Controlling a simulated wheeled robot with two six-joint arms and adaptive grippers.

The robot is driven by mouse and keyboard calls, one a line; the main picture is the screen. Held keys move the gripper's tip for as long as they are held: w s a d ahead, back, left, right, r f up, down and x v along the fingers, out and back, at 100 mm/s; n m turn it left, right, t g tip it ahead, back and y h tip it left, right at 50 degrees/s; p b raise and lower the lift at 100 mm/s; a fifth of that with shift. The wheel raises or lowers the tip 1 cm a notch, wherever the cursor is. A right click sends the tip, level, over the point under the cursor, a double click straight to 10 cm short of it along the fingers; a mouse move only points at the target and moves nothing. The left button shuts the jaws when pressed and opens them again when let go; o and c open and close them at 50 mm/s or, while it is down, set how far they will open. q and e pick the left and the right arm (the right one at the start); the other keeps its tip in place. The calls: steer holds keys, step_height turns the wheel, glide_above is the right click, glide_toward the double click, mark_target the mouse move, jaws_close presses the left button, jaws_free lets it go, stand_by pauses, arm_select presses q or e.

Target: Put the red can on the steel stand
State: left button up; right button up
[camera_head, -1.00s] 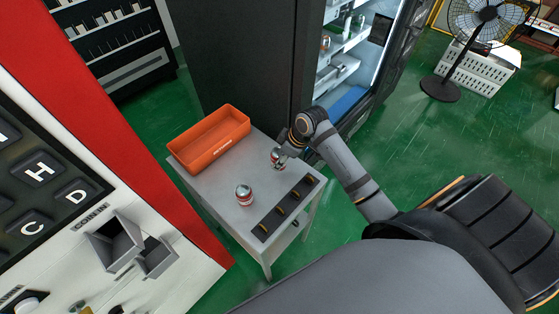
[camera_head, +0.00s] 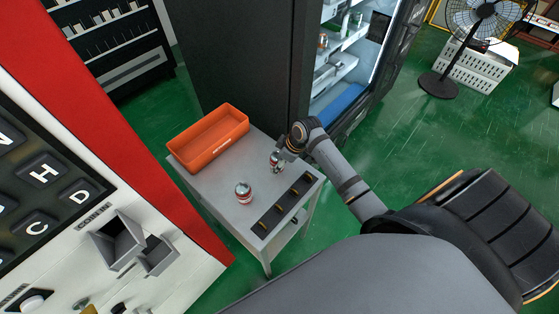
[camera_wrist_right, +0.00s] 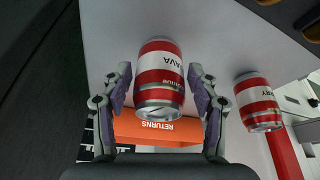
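A red-and-white can (camera_head: 276,161) stands on the grey steel-looking stand (camera_head: 222,184), near its back right edge. In the right wrist view this can (camera_wrist_right: 160,72) lies between the spread fingers of my right gripper (camera_wrist_right: 160,85), with narrow gaps on both sides. In the head view my right gripper (camera_head: 285,152) is just to the right of it. A second red-and-white can (camera_head: 243,192) stands apart on the stand, and also shows in the wrist view (camera_wrist_right: 259,102). My left gripper is not in view.
An orange bin (camera_head: 210,140) marked RETURNS sits at the stand's back. A dark strip with several brass-coloured pieces (camera_head: 286,207) runs along its right side. A red-and-white vending machine (camera_head: 60,190) flanks it on the left. An open lit cabinet (camera_head: 345,60) stands behind.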

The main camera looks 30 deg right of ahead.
steer(key=shift+o, duration=0.3)
steer(key=shift+r, duration=0.1)
steer(key=shift+d+r, duration=0.1)
steer(key=shift+r, duration=0.1)
steer(key=v, duration=1.1)
steer(key=shift+s+r+b, duration=0.15)
steer(key=shift+r+b, duration=0.2)
steer(key=shift+b, duration=0.1)
steer(key=shift+f, duration=0.1)
